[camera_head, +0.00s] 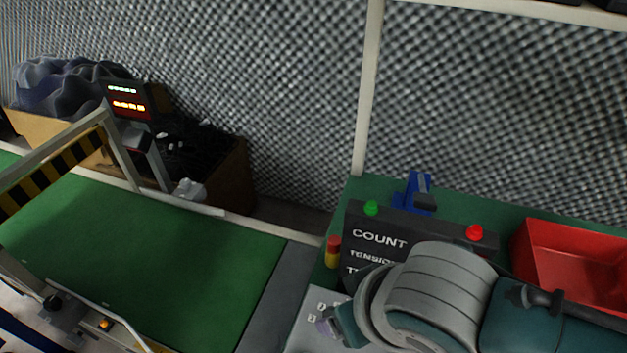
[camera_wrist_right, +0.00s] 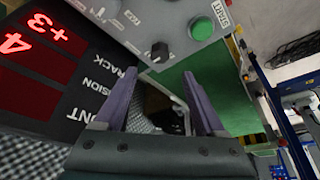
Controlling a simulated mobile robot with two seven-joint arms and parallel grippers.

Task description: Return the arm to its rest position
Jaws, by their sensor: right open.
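My right arm (camera_head: 440,300) comes in from the lower right of the head view, in front of a dark display panel (camera_head: 375,225) lettered COUNT. Its grey and teal links cover the lower part of that panel. In the wrist view my right gripper (camera_wrist_right: 162,85) is open, with its two purple-grey fingers apart and nothing between them. A grey control box (camera_wrist_right: 180,30) with a green button and a black knob is just beyond the fingertips. In the head view the gripper is mostly hidden behind my own arm. My left gripper is not in view.
A red bin (camera_head: 570,262) stands right of my arm on the green bench. A blue fixture (camera_head: 412,190) stands behind the panel, and a red-and-yellow cylinder (camera_head: 333,252) left of it. A green conveyor belt (camera_head: 150,265) with a striped gate (camera_head: 60,168) fills the left.

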